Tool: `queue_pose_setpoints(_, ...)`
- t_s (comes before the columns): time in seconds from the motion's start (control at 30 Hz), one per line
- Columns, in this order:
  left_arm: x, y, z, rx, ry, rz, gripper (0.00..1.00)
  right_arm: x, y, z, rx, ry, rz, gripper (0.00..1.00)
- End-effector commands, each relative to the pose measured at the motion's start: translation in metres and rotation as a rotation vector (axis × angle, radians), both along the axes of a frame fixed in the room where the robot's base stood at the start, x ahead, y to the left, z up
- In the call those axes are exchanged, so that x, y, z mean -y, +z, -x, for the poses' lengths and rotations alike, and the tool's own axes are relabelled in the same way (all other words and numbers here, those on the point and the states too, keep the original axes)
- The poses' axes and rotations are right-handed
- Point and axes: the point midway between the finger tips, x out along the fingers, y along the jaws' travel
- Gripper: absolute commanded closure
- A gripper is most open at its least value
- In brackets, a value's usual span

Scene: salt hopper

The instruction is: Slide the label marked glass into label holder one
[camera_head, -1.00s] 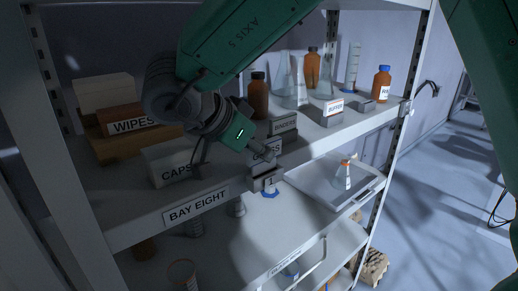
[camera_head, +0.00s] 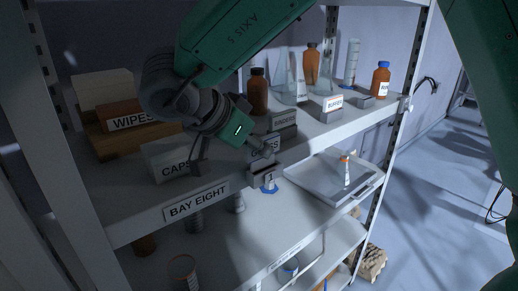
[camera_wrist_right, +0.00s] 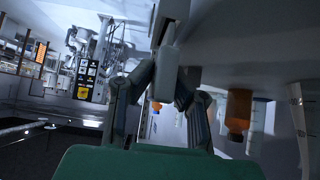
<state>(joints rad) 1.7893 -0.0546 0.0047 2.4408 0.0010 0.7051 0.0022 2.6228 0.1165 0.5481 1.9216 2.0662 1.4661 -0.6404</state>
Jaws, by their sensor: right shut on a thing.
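My right gripper (camera_head: 261,151) is at the shelf's front edge and shut on a small grey label (camera_head: 269,141). Its lettering is partly hidden by the fingers; what shows looks like the end of "GLASS". Label holder one (camera_head: 262,175), a small grey holder with a "1" tag below, sits on the shelf's front edge just under the label. I cannot tell whether label and holder touch. In the right wrist view, the fingers (camera_wrist_right: 166,82) close around a pale piece (camera_wrist_right: 166,66). My left gripper is not in view.
A "CAPS" box (camera_head: 170,159) and "WIPES" box (camera_head: 130,118) stand left on the shelf. A "BINDERS" label (camera_head: 284,120) is close behind the gripper, and a "BUFFER" label (camera_head: 333,103) stands right. Bottles and glassware stand behind. A tray (camera_head: 314,180) lies below.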

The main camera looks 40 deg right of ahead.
Motion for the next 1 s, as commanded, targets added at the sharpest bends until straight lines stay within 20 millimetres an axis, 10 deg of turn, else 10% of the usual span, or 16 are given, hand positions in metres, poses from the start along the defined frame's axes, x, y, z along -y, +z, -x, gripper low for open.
queue_pose_setpoints(1.0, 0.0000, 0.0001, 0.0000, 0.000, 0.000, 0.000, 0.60, 0.0082, 0.0012, -0.0003, 0.002, 0.000, 0.003, 1.00)
